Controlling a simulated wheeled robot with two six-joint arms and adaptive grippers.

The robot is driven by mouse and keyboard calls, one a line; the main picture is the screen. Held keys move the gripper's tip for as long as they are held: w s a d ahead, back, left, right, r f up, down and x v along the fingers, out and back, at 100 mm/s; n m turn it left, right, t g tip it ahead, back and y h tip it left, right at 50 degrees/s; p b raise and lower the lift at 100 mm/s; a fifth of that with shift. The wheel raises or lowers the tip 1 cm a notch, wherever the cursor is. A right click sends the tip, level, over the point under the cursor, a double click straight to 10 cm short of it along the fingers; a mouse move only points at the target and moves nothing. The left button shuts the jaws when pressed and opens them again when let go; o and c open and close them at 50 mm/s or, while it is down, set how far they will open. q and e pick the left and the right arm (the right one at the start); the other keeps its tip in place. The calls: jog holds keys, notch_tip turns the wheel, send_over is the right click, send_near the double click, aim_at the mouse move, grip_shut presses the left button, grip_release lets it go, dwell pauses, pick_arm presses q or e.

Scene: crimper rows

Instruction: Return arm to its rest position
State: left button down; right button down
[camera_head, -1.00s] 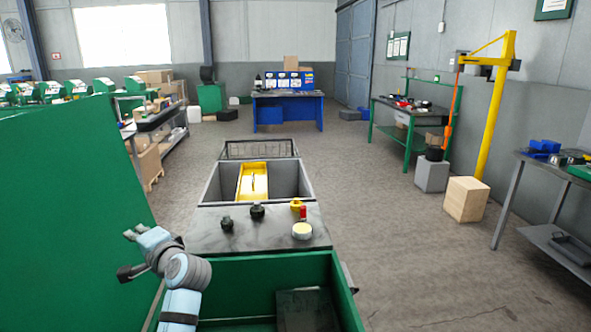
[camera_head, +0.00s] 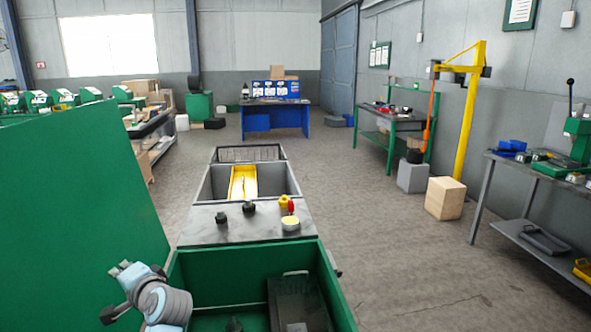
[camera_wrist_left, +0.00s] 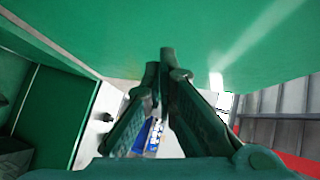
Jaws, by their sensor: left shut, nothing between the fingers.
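My left arm (camera_head: 165,304) rises from the bottom left of the head view, beside the green panel. Its light-blue wrist is at the top, and a dark part sticks out to the left. The left wrist view shows the two dark fingers of my left gripper (camera_wrist_left: 166,66) with their tips together and nothing between them. The green surface fills the upper part of that view, close by the fingers. My right gripper is not in view.
A tall green panel (camera_head: 80,205) stands left of the arm. A green bin (camera_head: 342,310) is to its right, with a dark-topped surface (camera_head: 205,232) beyond holding small black, yellow and red items. A grey bin (camera_head: 290,184) follows. Open floor lies to the right.

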pick_arm(q)
jog(key=s+d+f+n+g+h, duration=0.1)
jog(key=s+d+f+h, duration=0.15)
jog(key=s+f, duration=0.7)
jog(key=s+d+f+n+g+h, duration=0.2)
jog(key=s+f+h, duration=0.2)
jog(key=s+f, duration=0.55)
jog(key=s+d+f+n+g+h, duration=0.1)
jog(key=s+d+f+h, duration=0.15)
jog(key=s+d, duration=0.45)
jog(key=s+d+f+g+h, duration=0.2)
jog(key=s+f, duration=0.2)
jog(key=s, duration=0.7)
notch_tip(320, 180, down, 18)
jog(key=a+g, duration=0.1)
jog(key=a, duration=0.1)
jog(key=s+f+n+g, duration=0.1)
jog(key=s+f, duration=1.3)
jog(key=s, duration=0.1)
jog(key=shift+s+a, duration=0.2)
jog(key=shift+a, duration=0.05)
jog(key=shift+f, duration=0.1)
